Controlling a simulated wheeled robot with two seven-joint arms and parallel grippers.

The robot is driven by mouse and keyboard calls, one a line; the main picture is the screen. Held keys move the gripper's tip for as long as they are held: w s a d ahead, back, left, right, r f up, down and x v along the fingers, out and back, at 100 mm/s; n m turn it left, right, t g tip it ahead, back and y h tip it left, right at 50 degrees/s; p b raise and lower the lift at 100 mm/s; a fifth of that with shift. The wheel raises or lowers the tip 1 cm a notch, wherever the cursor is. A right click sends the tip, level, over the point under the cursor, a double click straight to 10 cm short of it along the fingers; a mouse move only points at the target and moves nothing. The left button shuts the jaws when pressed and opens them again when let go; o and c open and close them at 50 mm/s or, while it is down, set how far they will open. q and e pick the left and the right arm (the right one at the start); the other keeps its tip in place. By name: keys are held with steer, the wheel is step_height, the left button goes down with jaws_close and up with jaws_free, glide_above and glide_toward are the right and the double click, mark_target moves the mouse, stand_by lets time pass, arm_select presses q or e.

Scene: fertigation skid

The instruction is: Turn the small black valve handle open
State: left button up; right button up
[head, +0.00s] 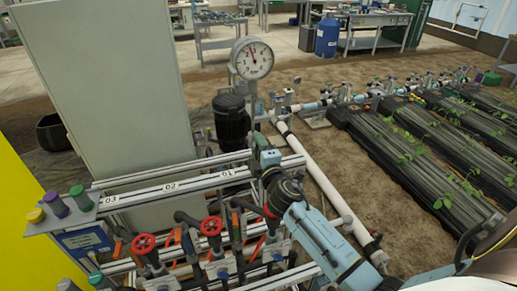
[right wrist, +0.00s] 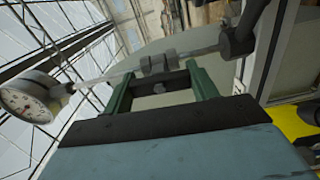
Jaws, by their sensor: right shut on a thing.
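The small black valve handle (right wrist: 175,80) shows as a dark bar between the two green fingers of my right gripper (right wrist: 159,72) in the right wrist view. The fingers are shut on it. A thin grey gauge stem with a small valve body (right wrist: 158,63) runs across just beyond the fingertips. In the head view my right gripper (head: 263,152) points away from me at the foot of the stem (head: 252,108) under the round white gauge (head: 252,58). My gripper hides the handle there, so its angle is unclear. My left gripper is not in view.
A tall grey cabinet (head: 105,85) stands left of the gauge, with a black motor (head: 231,120) beside it. Red handwheels (head: 144,243) and pipes fill the front of the skid. A white pipe (head: 315,175) runs along the right; planted beds (head: 400,155) lie beyond.

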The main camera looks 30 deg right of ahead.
steer(key=shift+n, duration=0.5)
steer(key=o, duration=1)
steer(key=v, duration=1.3)
steer(key=shift+s+b, duration=0.25)
steer(key=shift+b, duration=0.2)
steer(key=shift+f, duration=0.1)
